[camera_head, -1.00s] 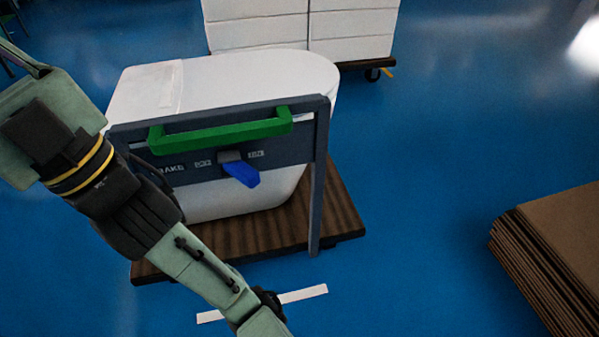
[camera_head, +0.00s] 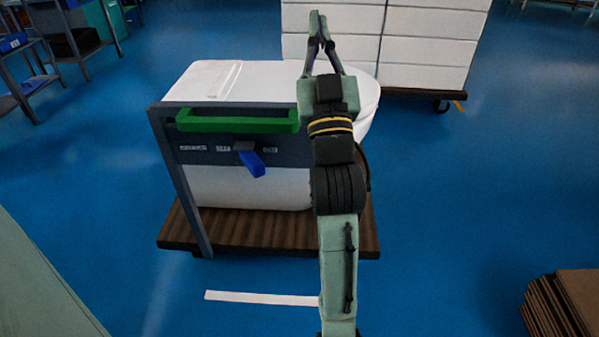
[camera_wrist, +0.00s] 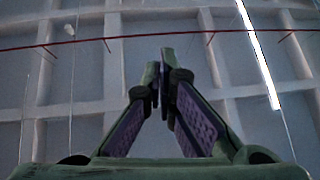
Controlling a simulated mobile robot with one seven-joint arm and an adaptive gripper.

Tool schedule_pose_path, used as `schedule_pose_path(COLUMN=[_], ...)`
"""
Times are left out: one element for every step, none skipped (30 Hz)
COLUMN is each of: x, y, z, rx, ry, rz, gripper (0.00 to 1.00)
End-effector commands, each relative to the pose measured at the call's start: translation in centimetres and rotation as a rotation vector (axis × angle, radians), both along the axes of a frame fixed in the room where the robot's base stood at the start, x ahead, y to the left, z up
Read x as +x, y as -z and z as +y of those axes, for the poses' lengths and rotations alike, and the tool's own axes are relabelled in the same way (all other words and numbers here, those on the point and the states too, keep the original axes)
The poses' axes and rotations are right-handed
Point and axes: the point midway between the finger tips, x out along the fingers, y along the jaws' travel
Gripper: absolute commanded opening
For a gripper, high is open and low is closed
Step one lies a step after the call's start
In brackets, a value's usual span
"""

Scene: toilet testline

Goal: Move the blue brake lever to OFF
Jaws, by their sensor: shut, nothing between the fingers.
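The blue brake lever (camera_head: 251,162) hangs from a dark pivot on the front panel (camera_head: 215,156) of the cart, below the green handle (camera_head: 238,122). It slants down and right, its tip towards the right-hand label. Small labels flank the pivot, too small to read surely. My gripper (camera_head: 316,18) points up, above and right of the lever and well apart from it. Its fingers are shut and empty, and their tips meet in the wrist view (camera_wrist: 161,75), with only ceiling behind. My arm covers the panel's right end.
The cart carries a white toilet-like body (camera_head: 260,80) on a brown wooden base (camera_head: 290,238). Stacked white boxes (camera_head: 430,45) stand behind. Flat cardboard (camera_head: 570,300) lies at lower right, and shelving (camera_head: 50,55) stands at upper left. Blue floor (camera_head: 470,200) is clear at right.

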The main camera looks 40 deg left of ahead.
Motion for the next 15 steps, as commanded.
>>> schedule_pose_path(x=[3.4,5.3,7.6,9.2,10.6,12.4,13.6,14.6,15.6,16.0,16.1,15.7,15.3,14.7,13.8], y=[2.4,3.9,6.1,7.8,9.6,12.1,14.2,16.4,19.7,22.2,24.5,26.5,27.9,28.8,30.0], z=[-1.9,-3.1,-4.7,-6.0,-7.2,-9.0,-10.3,-11.5,-12.9,-13.6,-13.6,-13.1,-12.6,-11.9,-10.8], rx=[-0.033,-0.05,-0.069,-0.079,-0.087,-0.092,-0.092,-0.086,-0.069,-0.045,-0.018,0.016,0.043,0.069,0.103], ry=[0.06,0.09,0.125,0.147,0.164,0.18,0.185,0.181,0.159,0.121,0.068,-0.01,-0.071,-0.134,-0.222], rz=[0.086,0.14,0.216,0.277,0.34,0.429,0.503,0.58,0.697,0.794,0.884,0.98,1.045,1.103,1.177], gripper=[0.0,0.0,0.0,0.0,0.0,0.0,0.0,0.0,0.0,0.0,0.0,0.0,0.0,0.0,0.0])
